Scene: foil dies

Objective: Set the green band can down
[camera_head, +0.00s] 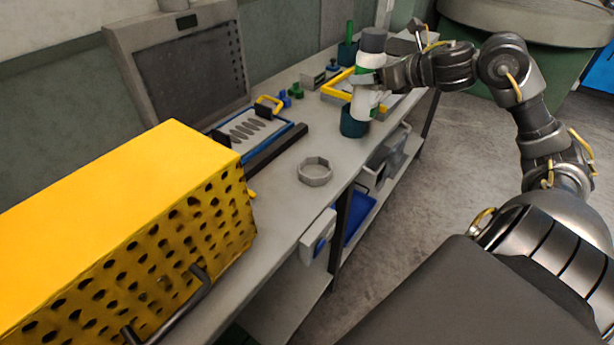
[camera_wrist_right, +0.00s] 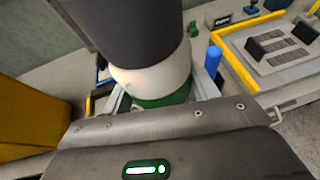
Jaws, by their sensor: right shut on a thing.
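The green band can (camera_head: 367,62) has a dark grey cap, a white body and a green band. It is roughly upright above the bench's front edge. My right gripper (camera_head: 366,80) is shut on it from the right. A dark teal cup (camera_head: 354,123) is right below the can; I cannot tell whether the can's base is inside it or just above or behind it. In the right wrist view the can (camera_wrist_right: 158,78) fills the space between the fingers, and its lower end is hidden by the gripper body. My left gripper is not in view.
The grey bench (camera_head: 275,205) carries a yellow perforated box (camera_head: 120,220), a pale octagonal ring (camera_head: 315,171), a blue-edged tray (camera_head: 250,130) and a yellow frame (camera_head: 335,86). Another teal cup (camera_head: 347,52) stands farther back. Clear bench surface surrounds the ring.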

